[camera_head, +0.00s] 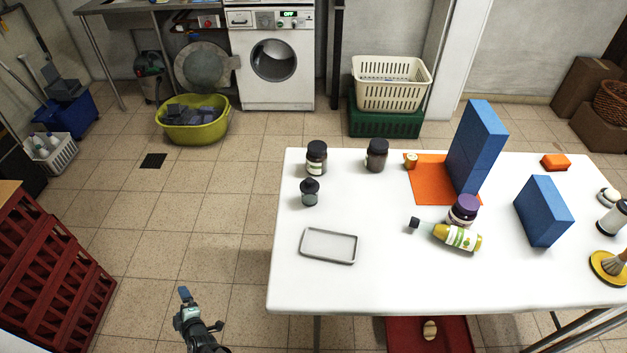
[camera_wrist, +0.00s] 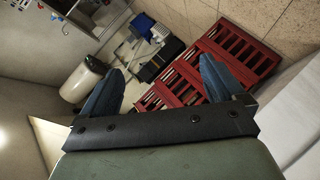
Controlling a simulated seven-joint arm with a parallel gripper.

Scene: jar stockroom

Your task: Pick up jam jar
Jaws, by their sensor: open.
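No label reads clearly as jam. A squat dark jar with a purple lid (camera_head: 462,210) stands upright on the white table (camera_head: 380,285), beside the tall blue block and touching or nearly touching a lying yellow bottle (camera_head: 457,236). Two dark-lidded brown jars, one at the back left (camera_head: 316,158) and one to its right (camera_head: 376,155), also stand upright. Which one is the jam jar I cannot tell for sure. My gripper (camera_head: 200,309) is left of the table, away from all jars. In the wrist view its blue fingers (camera_wrist: 161,65) are apart with nothing between them.
A tall blue block (camera_head: 476,145) stands on an orange mat (camera_head: 426,183); a shorter blue block (camera_head: 543,211) is to its right. A small dark dropper bottle (camera_head: 310,192) and a grey tray (camera_head: 329,246) are at the table's left. Red crates (camera_head: 50,265) stand at far left.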

